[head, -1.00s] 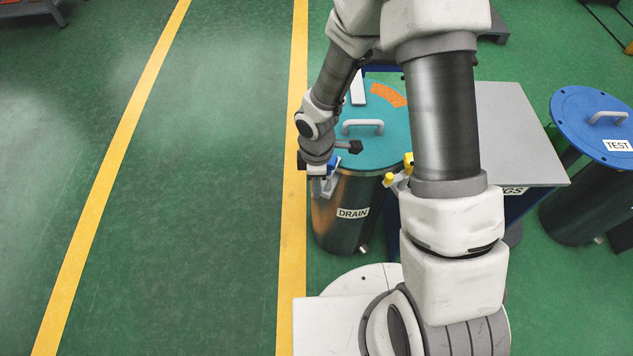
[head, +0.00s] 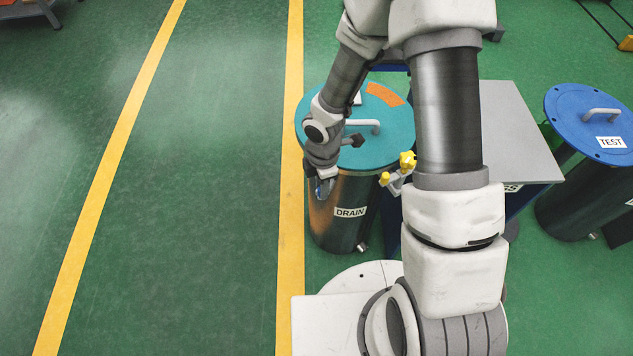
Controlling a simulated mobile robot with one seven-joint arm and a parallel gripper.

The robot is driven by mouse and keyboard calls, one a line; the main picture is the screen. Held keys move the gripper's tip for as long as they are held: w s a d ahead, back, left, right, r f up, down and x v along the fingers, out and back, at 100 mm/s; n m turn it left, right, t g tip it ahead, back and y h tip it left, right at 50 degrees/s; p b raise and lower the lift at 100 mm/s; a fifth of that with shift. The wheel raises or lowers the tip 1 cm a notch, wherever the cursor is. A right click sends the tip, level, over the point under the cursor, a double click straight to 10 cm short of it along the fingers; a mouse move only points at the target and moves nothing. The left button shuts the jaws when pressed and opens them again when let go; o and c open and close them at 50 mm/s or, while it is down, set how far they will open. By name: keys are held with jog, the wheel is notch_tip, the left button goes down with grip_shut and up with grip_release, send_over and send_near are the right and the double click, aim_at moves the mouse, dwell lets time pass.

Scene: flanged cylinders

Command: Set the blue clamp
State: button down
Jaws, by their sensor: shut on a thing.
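The DRAIN cylinder (head: 343,235) stands in front of me, with a teal lid (head: 388,148) that carries a grey handle and an orange patch. My gripper (head: 323,182) points down at the lid's front left rim. It is shut on the blue clamp (head: 324,188), of which only a small blue and grey part shows below the fingers. The wrist hides the rest, so I cannot tell how the clamp sits on the rim. A yellow clamp (head: 401,168) is at the lid's right rim.
A grey-topped table (head: 517,130) stands right of the DRAIN cylinder, partly behind my arm. A blue-lidded TEST cylinder (head: 575,115) stands farther right. The green floor to the left, beyond the yellow line (head: 291,190), is clear.

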jog(key=w+d+n+p, duration=0.3)
jog(key=d+n+p, duration=0.3)
jog(key=n, duration=0.8)
jog(key=shift+w+d+p, duration=0.2)
jog(key=shift+d+p, duration=0.15)
jog(key=shift+p, duration=1.05)
jog(key=c, duration=0.7)
grip_release()
jog(key=shift+r, duration=0.1)
notch_tip(320, 180, up, 17)
jog(key=p, duration=0.4)
jog(key=shift+r, duration=0.15)
